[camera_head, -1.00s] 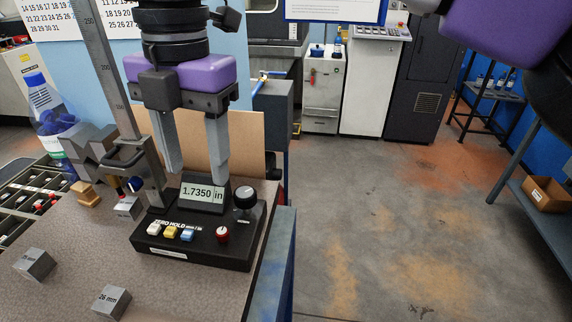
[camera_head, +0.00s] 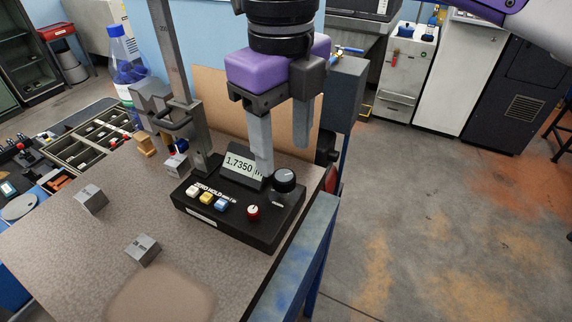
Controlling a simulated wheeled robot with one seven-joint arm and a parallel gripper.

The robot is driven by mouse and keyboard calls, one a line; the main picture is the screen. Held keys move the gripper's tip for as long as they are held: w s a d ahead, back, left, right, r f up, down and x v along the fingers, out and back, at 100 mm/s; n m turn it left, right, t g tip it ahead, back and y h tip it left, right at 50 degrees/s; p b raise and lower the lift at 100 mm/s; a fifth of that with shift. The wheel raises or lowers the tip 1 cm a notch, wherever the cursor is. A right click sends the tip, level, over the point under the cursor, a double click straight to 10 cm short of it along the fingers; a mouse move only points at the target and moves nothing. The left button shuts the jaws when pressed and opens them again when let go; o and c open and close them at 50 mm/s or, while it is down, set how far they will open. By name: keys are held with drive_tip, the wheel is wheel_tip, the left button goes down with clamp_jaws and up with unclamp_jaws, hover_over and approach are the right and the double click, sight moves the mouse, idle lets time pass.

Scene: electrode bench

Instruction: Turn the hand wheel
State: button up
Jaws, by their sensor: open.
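The height gauge base (camera_head: 240,226) is a black box on the bench, with a display reading 1.7350 in, white, yellow and blue buttons, and a small red knob (camera_head: 253,212). A round black knob with a light top (camera_head: 285,177), which looks like the hand wheel, stands at the base's back right. My gripper (camera_head: 283,157) is open and points down, with its grey fingers apart. In the picture the left fingertip is just left of the wheel and hides part of the display; the right is above and behind it. Contact with the wheel cannot be told.
The gauge's tall scale column (camera_head: 168,50) rises left of my gripper. Two marked steel blocks (camera_head: 91,199) (camera_head: 143,250) lie on the bench top. A brown board (camera_head: 215,95) stands behind the gauge. A blue bottle (camera_head: 126,62) and parts drawers are at left. Floor is clear at right.

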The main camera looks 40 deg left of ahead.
sight(283, 175)
drive_tip(key=shift+f, duration=2.5)
clamp_jaws()
